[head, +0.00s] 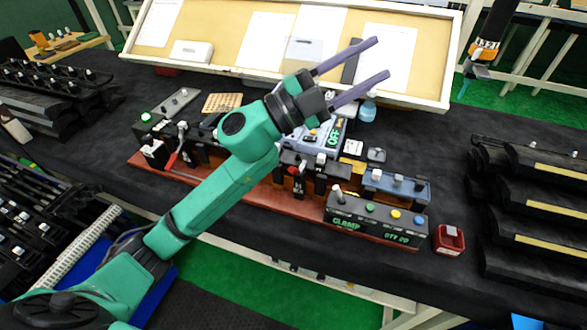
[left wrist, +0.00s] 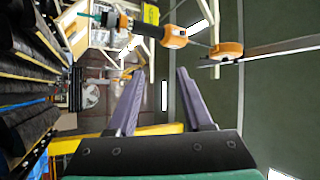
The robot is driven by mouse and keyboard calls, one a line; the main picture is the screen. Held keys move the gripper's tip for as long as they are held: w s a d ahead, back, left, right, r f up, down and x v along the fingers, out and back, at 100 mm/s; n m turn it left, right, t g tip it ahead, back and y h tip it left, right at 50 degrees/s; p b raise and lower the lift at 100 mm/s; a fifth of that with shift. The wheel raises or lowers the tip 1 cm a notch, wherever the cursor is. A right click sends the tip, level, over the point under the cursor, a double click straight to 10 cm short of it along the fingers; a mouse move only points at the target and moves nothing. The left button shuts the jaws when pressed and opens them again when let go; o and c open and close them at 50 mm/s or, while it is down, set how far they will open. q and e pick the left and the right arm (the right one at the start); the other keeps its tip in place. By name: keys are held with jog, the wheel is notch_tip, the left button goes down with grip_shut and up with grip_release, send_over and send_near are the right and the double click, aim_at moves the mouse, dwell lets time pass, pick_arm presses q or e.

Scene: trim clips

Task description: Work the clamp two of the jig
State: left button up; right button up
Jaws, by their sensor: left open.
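The jig is a long red-brown board (head: 255,198) on the black table, with black fixtures along it. A toggle clamp with a red handle (head: 171,161) stands at its left end. Another clamp with a red part (head: 298,172) stands near its middle. I cannot tell which is clamp two. A grey box marked CLAMP (head: 375,219), with a lever and coloured buttons, sits at the right end. My left gripper (head: 382,57) is open and empty, raised above the table, with its fingers toward the back board. Its arm hides part of the jig. The left wrist view shows nothing between its fingers (left wrist: 160,72).
A red box (head: 448,240) stands right of the jig. Black racks stand at the left and on the right (head: 535,205). A framed board with papers (head: 265,40) closes the back. An orange-and-black tool (head: 485,50) hangs at upper right. Bare black table lies right of centre.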

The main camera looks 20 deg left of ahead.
pick_arm(q)
jog(key=s+d+f+m+g, duration=0.2)
jog(key=s+d+m+g, duration=0.15)
jog(key=m+g, duration=0.35)
jog(key=g+y, duration=0.4)
jog(key=y, duration=1.2)
send_near(292, 169)
jog(key=shift+n+t, duration=0.3)
jog(key=p+x, duration=0.1)
jog(key=x, duration=0.2)
jog(key=p+x, duration=0.1)
jog(key=x, duration=0.3)
jog(key=p+x, duration=0.2)
jog(key=x, duration=0.2)
jog(key=shift+w+a+f, duration=0.1)
jog(key=shift+w+a, duration=0.05)
jog(key=shift+a, duration=0.2)
jog(key=shift+d+f, duration=0.1)
jog(key=shift+f, duration=0.1)
grip_shut()
jog(key=shift+w+r, duration=0.1)
